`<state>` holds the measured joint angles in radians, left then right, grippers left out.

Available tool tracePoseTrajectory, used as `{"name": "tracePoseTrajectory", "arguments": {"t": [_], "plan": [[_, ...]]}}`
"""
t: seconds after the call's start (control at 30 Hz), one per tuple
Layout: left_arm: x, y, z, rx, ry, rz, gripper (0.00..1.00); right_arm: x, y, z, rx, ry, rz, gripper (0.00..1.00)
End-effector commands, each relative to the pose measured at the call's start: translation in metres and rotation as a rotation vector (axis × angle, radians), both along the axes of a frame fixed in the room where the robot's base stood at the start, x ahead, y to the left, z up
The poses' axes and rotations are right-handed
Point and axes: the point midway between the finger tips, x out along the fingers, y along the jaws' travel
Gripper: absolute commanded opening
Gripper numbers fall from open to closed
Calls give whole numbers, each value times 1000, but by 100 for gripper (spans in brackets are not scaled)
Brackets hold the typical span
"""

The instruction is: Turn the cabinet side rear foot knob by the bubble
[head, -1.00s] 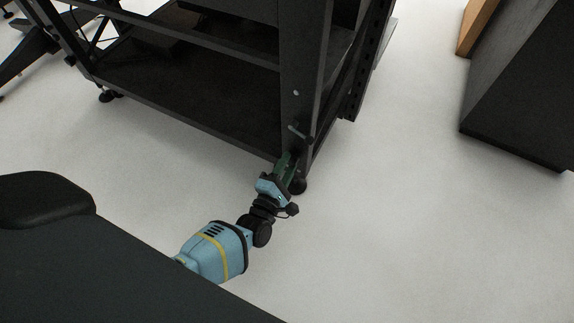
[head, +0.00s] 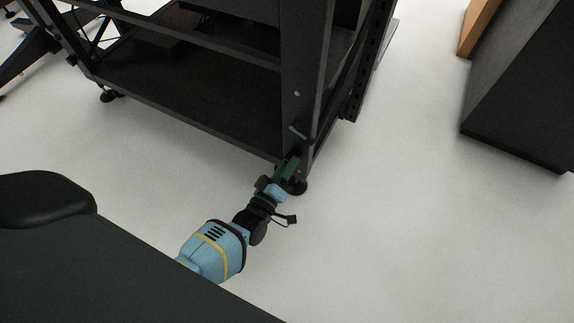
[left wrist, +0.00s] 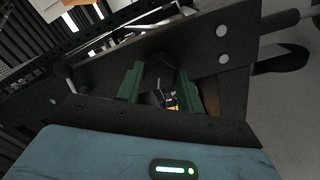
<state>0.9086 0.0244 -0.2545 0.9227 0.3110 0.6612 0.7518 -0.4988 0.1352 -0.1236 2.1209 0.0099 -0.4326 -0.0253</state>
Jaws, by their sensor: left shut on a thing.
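The dark cabinet frame (head: 308,85) stands on the floor, with its near corner post in front of my left arm. A round black foot (head: 298,187) sits under that corner, partly hidden by the gripper. My left gripper (head: 289,166), with green fingers, is at the bottom of this post, just above the foot pad. In the left wrist view the two green fingers (left wrist: 161,78) stand on either side of a dark rounded part, likely the foot knob (left wrist: 160,62), and are shut on it. I cannot make out a bubble level. My right gripper is not in view.
A dark block-shaped unit (head: 525,95) stands at the right, apart from the cabinet. Another foot (head: 108,96) shows at the cabinet's left corner. The pale floor (head: 420,220) is clear in front and to the right.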

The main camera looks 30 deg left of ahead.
Motion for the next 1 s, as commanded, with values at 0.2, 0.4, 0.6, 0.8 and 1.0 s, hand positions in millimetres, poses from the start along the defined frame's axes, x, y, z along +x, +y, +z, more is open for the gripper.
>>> {"name": "tracePoseTrajectory", "arguments": {"t": [0.2,0.4,0.6,0.8,1.0], "plan": [[-1,0,0,203,-6,0,14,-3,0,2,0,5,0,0],[-1,0,0,377,-11,0,14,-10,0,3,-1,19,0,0],[-1,1,1,512,-16,-1,14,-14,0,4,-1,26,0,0],[-1,0,1,602,-20,-1,14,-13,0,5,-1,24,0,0],[-1,1,1,643,-21,-1,14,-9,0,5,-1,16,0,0]]}}
